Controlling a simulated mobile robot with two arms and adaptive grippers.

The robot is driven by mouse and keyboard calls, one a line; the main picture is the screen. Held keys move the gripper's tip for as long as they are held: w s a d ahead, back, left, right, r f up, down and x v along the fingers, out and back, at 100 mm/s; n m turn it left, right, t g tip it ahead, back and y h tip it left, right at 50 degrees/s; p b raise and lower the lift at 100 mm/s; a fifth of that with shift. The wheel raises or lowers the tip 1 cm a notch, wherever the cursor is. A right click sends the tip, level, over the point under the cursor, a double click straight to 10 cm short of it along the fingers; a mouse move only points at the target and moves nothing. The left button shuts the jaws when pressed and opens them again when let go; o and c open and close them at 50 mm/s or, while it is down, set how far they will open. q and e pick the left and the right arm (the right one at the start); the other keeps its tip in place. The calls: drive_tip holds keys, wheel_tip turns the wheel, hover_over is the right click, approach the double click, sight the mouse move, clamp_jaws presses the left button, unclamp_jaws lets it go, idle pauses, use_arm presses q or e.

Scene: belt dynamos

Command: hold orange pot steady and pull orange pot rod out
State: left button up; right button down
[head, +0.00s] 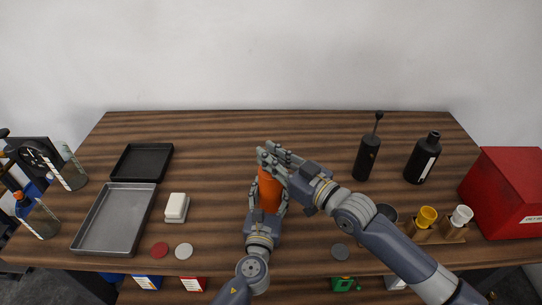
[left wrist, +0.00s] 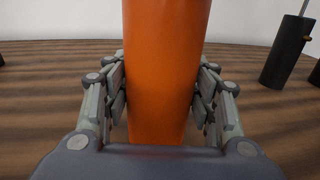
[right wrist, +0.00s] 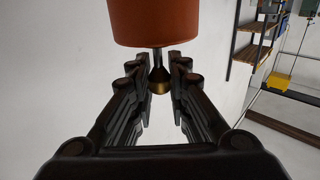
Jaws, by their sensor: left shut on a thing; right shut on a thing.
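The orange pot (head: 269,192) stands upright near the middle of the table, partly covered by my grippers. It fills the middle of the left wrist view (left wrist: 160,60). My left gripper (head: 268,201) is shut around its sides, with finger pads on both sides of it. My right gripper (head: 266,156) is shut on the orange pot rod (right wrist: 157,58) at the pot's end. In the right wrist view the orange pot (right wrist: 153,20) is at the top, and the thin rod runs from it to a brass-coloured knob between the fingers.
A black pot with a rod (head: 367,158) and a black bottle (head: 422,158) stand to the right. A rack with yellow and white cups (head: 440,233) and a red box (head: 507,190) are further right. Trays (head: 115,218), a white block (head: 177,207) and discs (head: 184,251) lie left.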

use_arm(q)
drive_tip(key=shift+a+f, duration=0.1)
drive_tip(key=shift+f, duration=0.1)
use_arm(e)
wheel_tip(320, 180, up, 8)
drive_tip(key=shift+w+f, duration=0.1)
drive_tip(key=c, duration=1.5)
unclamp_jaws()
drive_tip(key=shift+f, duration=0.1)
drive_tip(key=shift+d, duration=0.1)
drive_tip(key=shift+s+d+f, duration=0.1)
drive_tip(key=shift+s+d, duration=0.1)
drive_tip(key=shift+s, duration=0.1)
drive_tip(key=v, duration=1.1)
drive_tip(key=shift+s+d, duration=0.1)
drive_tip(key=shift+s, duration=0.1)
